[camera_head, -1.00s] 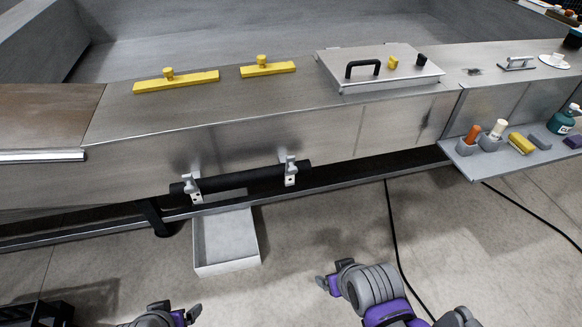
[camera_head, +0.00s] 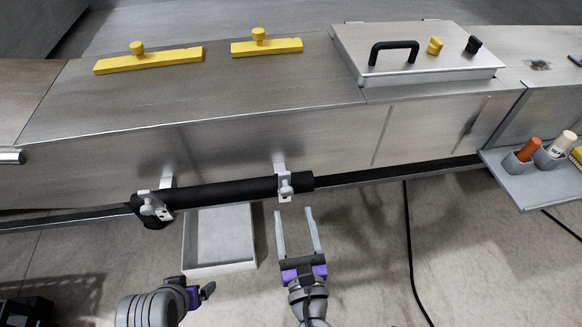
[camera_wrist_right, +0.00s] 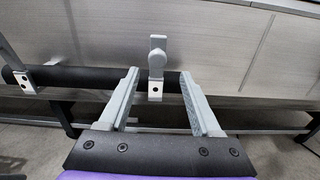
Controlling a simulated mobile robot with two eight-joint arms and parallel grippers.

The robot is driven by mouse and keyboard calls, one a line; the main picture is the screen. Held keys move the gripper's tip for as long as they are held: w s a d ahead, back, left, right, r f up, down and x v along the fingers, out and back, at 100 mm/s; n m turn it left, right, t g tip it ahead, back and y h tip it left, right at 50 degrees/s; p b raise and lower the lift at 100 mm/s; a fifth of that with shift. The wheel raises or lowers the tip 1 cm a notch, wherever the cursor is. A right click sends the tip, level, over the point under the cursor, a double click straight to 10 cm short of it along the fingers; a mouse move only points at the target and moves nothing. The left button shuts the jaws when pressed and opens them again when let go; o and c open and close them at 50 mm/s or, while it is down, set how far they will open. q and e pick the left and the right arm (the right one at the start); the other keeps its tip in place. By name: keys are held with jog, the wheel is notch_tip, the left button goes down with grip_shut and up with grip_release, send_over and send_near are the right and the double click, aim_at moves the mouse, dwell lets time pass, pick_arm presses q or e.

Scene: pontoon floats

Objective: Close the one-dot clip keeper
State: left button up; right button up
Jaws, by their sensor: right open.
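A black padded tube (camera_head: 225,192) runs along the front wall, held by two metal clips. The right clip (camera_head: 284,190) has a grey keeper, which stands upright above a white plate in the right wrist view (camera_wrist_right: 157,58). That plate appears to carry a single dark dot.
An open white tray (camera_head: 220,265) sits below the tube. Yellow blocks (camera_head: 148,60) and a hatch with a black handle (camera_head: 394,50) are on the deck above. A side shelf (camera_head: 525,180) holds several items at right. A dark cable (camera_head: 410,250) hangs right of my gripper.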

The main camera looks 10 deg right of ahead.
aim_at(285, 181)
jog(key=shift+w+a+r, duration=0.15)
jog(key=shift+w+a, duration=0.05)
jog(key=shift+w, duration=0.25)
jog(key=w+b, duration=0.1)
jog(key=w, duration=0.8)
jog(key=shift+w+b, duration=0.25)
jog(key=shift+b, duration=0.05)
grip_shut()
dwell(0.7)
